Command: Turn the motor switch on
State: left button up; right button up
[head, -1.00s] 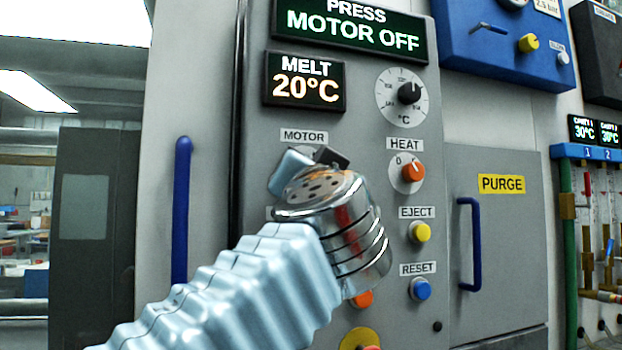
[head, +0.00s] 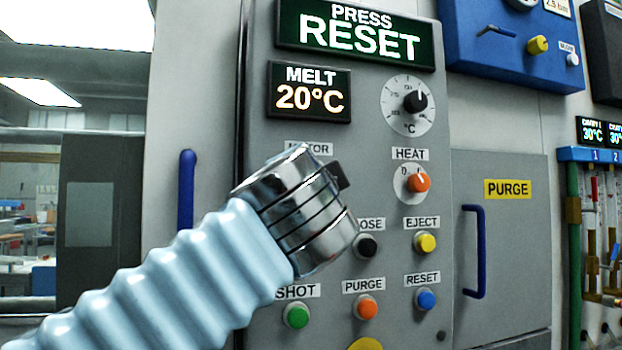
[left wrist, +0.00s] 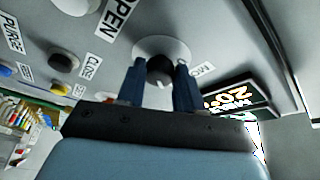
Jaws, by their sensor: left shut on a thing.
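The motor switch is a dark round knob (left wrist: 161,68) on a pale disc in the left wrist view. My left gripper (left wrist: 160,78) has its two blue fingers on either side of this knob and is shut on it. In the head view my left wrist covers the switch and part of the MOTOR label (head: 310,148). The press display (head: 360,36) at the top reads "PRESS RESET". My right gripper is not in view.
The MELT display (head: 309,92) reads 20°C. The orange HEAT knob (head: 419,183), yellow EJECT button (head: 426,243), blue RESET button (head: 427,299) and black button (head: 366,246) sit close by on the panel. A blue handle (head: 474,250) sticks out at the right.

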pick_arm(q)
jog(key=shift+f, duration=0.1)
dwell(0.3)
jog(key=o, duration=1)
jog(key=shift+o, duration=0.2)
jog(key=s+f+b, duration=0.2)
jog(key=s+b, duration=0.2)
jog(key=s, duration=0.9)
jog(key=shift+s+a+b, duration=0.3)
